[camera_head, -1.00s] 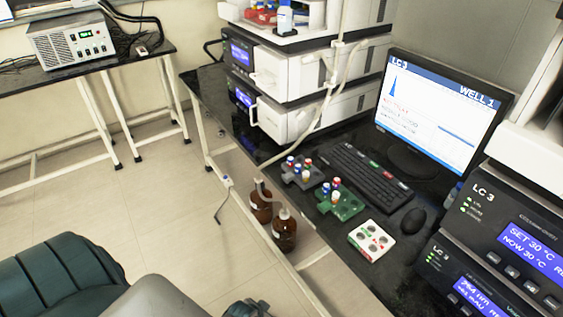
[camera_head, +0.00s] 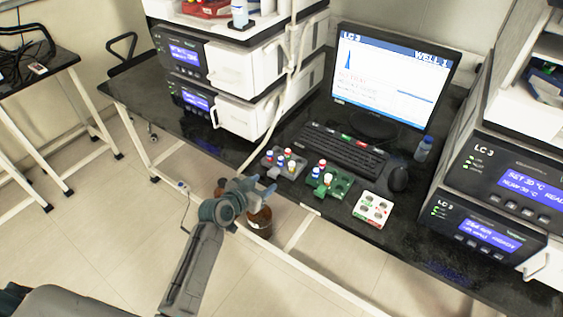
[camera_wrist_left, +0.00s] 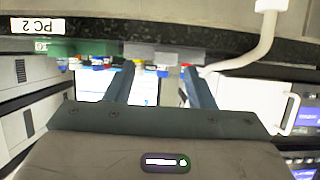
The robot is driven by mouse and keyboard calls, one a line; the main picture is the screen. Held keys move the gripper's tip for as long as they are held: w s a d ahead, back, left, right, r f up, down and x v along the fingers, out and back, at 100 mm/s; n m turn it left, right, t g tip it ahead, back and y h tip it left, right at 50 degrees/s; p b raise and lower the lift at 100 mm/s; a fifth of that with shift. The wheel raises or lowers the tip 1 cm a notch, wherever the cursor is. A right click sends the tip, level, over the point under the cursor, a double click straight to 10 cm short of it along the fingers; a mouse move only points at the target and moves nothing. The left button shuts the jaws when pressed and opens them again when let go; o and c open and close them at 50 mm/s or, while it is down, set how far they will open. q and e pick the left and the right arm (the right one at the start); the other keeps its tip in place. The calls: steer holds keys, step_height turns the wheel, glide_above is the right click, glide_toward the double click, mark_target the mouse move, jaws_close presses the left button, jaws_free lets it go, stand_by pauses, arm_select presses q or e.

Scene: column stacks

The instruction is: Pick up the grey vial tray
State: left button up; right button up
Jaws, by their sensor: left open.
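The grey vial tray (camera_head: 268,158) lies on the black bench in front of the keyboard, with several coloured-cap vials standing in it. My left gripper (camera_head: 267,186) is off the bench's front edge, just in front of the tray and apart from it. In the left wrist view, which looks upside down, the grey tray (camera_wrist_left: 165,53) lies ahead, and the two fingers (camera_wrist_left: 158,72) are spread apart with nothing between them. My right gripper is not in view.
A green vial tray (camera_head: 342,185) sits right of the grey one, then a white tray (camera_head: 373,208). The keyboard (camera_head: 340,150), mouse (camera_head: 398,179) and monitor (camera_head: 392,80) stand behind. A brown bottle (camera_head: 260,222) is below the bench edge. A white tube (camera_head: 270,140) runs left of the tray.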

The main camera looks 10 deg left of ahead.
mark_target(271, 175)
arm_select(q)
steer(key=shift+w+a+r+p+x, duration=0.1)
steer(key=shift+p+x, duration=0.15)
steer(key=shift+x, duration=0.7)
steer(key=shift+w+a+r+p+x, duration=0.15)
steer(key=shift+p+x, duration=0.1)
steer(key=shift+x, duration=0.75)
steer(key=shift+a+p+x, duration=0.1)
steer(key=shift+p+x, duration=0.15)
steer(key=shift+x, duration=0.7)
steer(key=c, duration=0.9)
